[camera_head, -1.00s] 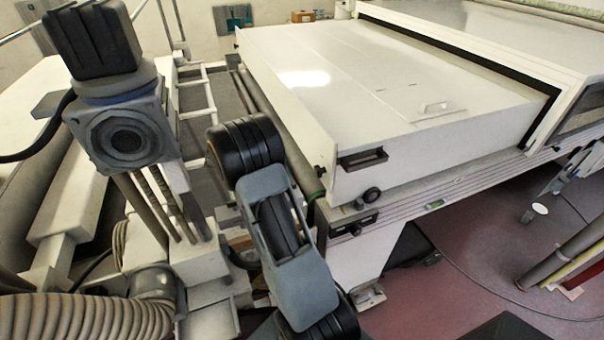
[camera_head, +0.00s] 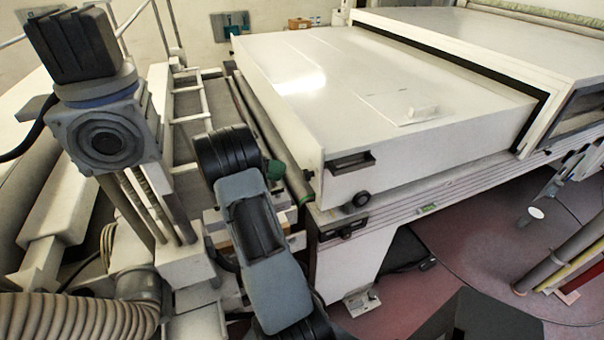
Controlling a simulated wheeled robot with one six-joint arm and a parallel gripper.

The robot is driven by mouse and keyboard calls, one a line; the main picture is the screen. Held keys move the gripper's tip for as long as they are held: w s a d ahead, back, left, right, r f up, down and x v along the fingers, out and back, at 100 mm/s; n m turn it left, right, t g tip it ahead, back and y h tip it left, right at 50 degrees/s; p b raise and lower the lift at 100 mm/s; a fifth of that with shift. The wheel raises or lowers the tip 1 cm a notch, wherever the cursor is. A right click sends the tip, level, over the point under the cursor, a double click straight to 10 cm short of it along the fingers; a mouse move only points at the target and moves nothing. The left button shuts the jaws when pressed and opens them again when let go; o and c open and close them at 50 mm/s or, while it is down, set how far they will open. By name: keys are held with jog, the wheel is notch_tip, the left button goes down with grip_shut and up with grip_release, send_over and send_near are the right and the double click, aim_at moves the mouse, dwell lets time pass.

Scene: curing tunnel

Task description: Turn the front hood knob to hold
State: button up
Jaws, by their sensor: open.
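The white hood (camera_head: 400,165) stands over the machine bed right of centre. A small round black knob (camera_head: 361,200) sits low on its front face, below a dark recessed handle (camera_head: 351,161). I take this to be the front hood knob; its markings and setting are too small to read. My arm, with a black joint and grey link, rises from the bottom centre, left of the knob and apart from it in the picture. My gripper does not show in this view.
A dark panel (camera_head: 343,229) sits on the bed's front below the knob. A roller (camera_head: 265,145) runs along the hood's left side. Left stands a unit with a black ribbed block (camera_head: 80,52) and a corrugated hose (camera_head: 80,317).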

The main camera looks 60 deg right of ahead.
aim_at(303, 175)
jog(key=p+x, duration=0.1)
jog(key=x, duration=0.7)
jog(key=shift+f, duration=0.1)
jog(key=shift+c, duration=0.5)
jog(key=c, duration=0.8)
jog(key=shift+m+t, duration=0.3)
jog(key=shift+m, duration=0.1)
jog(key=shift+m+t, duration=0.6)
jog(key=shift+m, duration=0.4)
jog(key=shift+s+a+m+t+h+b, duration=0.1)
jog(key=shift+m+t+h+b, duration=0.5)
jog(key=shift+m+b, duration=0.5)
jog(key=shift+m, duration=0.3)
jog(key=shift+t, duration=0.3)
